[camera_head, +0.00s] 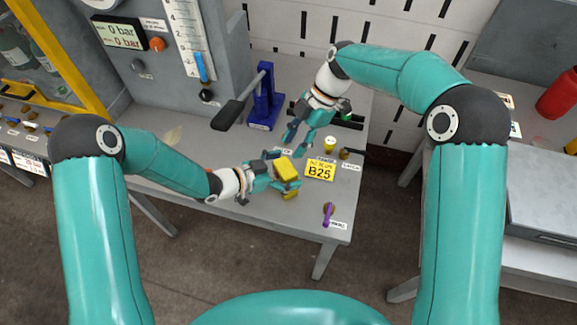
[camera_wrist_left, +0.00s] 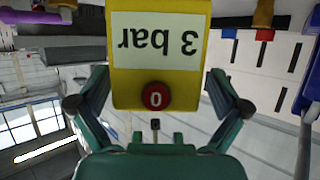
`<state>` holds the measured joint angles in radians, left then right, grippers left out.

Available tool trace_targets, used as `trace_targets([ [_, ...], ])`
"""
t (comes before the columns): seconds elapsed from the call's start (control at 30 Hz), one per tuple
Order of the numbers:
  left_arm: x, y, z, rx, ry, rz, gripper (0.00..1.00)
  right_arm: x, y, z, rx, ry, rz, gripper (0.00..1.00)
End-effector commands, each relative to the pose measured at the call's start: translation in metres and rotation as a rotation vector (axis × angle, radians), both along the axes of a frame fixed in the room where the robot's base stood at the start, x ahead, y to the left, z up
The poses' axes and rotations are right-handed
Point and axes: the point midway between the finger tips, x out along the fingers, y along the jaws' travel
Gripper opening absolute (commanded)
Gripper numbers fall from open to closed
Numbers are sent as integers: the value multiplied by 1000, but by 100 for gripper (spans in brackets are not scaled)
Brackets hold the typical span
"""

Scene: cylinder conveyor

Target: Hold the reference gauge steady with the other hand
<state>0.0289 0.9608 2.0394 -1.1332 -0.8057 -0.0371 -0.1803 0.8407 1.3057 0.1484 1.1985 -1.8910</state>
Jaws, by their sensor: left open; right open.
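The reference gauge appears to be the yellow block (camera_head: 287,168) at the front middle of the grey bench, left of the yellow B25 plate. In the left wrist view the gauge (camera_wrist_left: 195,85) is close up, with an upside-down "3 bar" label and a red button marked 0. My left gripper (camera_head: 281,172) is open around it; its fingers (camera_wrist_left: 158,80) stand at either side of the yellow body. Whether they touch it I cannot tell. My right gripper (camera_head: 294,139) is open and empty, above the bench, behind the gauge.
The B25 plate (camera_head: 320,170) lies right of the gauge. A blue lever press (camera_head: 264,100) stands behind. A panel reading 0 bar (camera_head: 122,36) stands back left. The bench's left front is clear.

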Motion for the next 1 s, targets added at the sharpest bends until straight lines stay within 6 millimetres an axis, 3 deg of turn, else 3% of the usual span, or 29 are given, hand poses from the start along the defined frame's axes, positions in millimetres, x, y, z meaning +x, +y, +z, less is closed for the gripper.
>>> trace_targets([
  [0.2, 8, -15, -7, 0, 0, 0, 100, 0, 0, 0, 0, 0, 0, 42],
  [0.53, 9, -17, -8, 0, 1, 0, 100, 0, 0, 0, 0, 0, 0, 42],
  [0.9, 8, -17, -8, 0, 1, 0, 38, 0, 0, 0, 0, 0, 0, 42],
  [1.0, 8, -17, -9, 1, 2, 0, 26, 0, 0, 0, 0, 0, 0, 42],
])
